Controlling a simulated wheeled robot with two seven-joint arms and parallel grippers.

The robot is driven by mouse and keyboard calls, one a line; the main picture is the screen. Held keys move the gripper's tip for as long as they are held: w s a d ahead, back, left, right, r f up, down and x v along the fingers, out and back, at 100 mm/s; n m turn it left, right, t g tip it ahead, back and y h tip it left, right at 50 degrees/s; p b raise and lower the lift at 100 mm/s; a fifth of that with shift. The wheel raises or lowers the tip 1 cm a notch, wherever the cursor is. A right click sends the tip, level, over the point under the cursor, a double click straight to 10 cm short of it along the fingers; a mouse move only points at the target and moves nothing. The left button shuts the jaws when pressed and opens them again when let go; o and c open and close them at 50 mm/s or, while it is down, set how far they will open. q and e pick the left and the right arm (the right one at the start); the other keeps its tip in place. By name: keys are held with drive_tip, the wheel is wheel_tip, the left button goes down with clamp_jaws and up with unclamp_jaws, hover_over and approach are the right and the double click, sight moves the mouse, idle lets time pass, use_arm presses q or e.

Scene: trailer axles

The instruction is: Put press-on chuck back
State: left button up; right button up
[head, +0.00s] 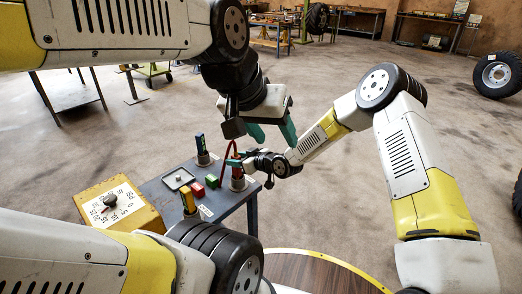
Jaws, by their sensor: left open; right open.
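A low grey table (229,203) stands at lower centre with several upright tools on it. A curved red hose (224,157) rises at its right side beside a grey holder (238,184) with something red in it. I cannot tell which piece is the press-on chuck; it may be partly hidden at my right gripper. My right gripper (236,162), reaching in from the right, is open at the hose and the holder's top; contact is unclear. My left gripper (271,132), with teal fingers pointing down, is open and seemingly empty, above and right of the table.
A yellow box with a dial (118,204) adjoins the table's left. Open floor lies beyond.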

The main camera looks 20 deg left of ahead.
drive_tip(key=s+d+r+m+t+h, duration=0.1)
drive_tip(key=d+r+m+h, duration=0.15)
drive_tip(key=d+r, duration=0.7)
drive_tip(key=s+d+r+m+t+h, duration=0.1)
drive_tip(key=d+r+h, duration=0.3)
drive_tip(key=d, duration=1.1)
drive_tip(key=s+d+r+m+t+h, duration=0.1)
drive_tip(key=d+r+m+h, duration=0.1)
drive_tip(key=d+r, duration=0.8)
drive_tip(key=s+d+r+m+g+h, duration=0.1)
drive_tip(key=s+d+r+m, duration=0.2)
drive_tip(key=s+d, duration=0.4)
drive_tip(key=s+d+r+m, duration=0.3)
drive_tip(key=s+d, duration=0.5)
drive_tip(key=s, duration=0.7)
drive_tip(key=shift+s+m+g+h, duration=0.2)
drive_tip(key=shift+m+g+h, duration=0.2)
drive_tip(key=shift+m, duration=0.35)
